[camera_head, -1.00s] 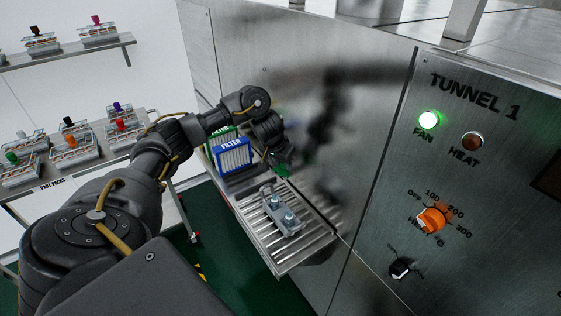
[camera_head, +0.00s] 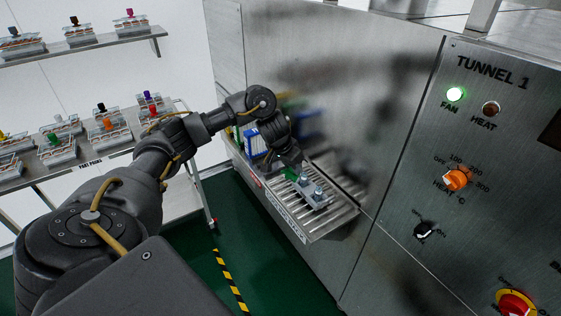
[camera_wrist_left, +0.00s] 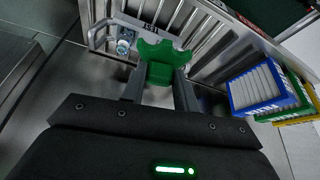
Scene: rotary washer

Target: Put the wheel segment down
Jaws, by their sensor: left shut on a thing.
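The green wheel segment (camera_wrist_left: 160,62) is between the fingers of my left gripper (camera_wrist_left: 158,85) in the left wrist view; its far end is forked. In the head view my left gripper (camera_head: 290,165) is bent down over the slatted metal shelf, with a bit of the green segment (camera_head: 291,174) showing beneath it. A grey metal fixture with round knobs (camera_head: 315,192) lies on the shelf just right of the segment. I cannot tell whether the segment touches the shelf. My right gripper is not in view.
The slatted shelf (camera_head: 322,228) juts from the steel machine wall (camera_head: 370,110). Blue and green filter boxes stand at its left end; a blue one (camera_wrist_left: 252,88) shows in the wrist view. Part packs (camera_head: 60,150) fill racks at left. Slats right of the fixture are bare.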

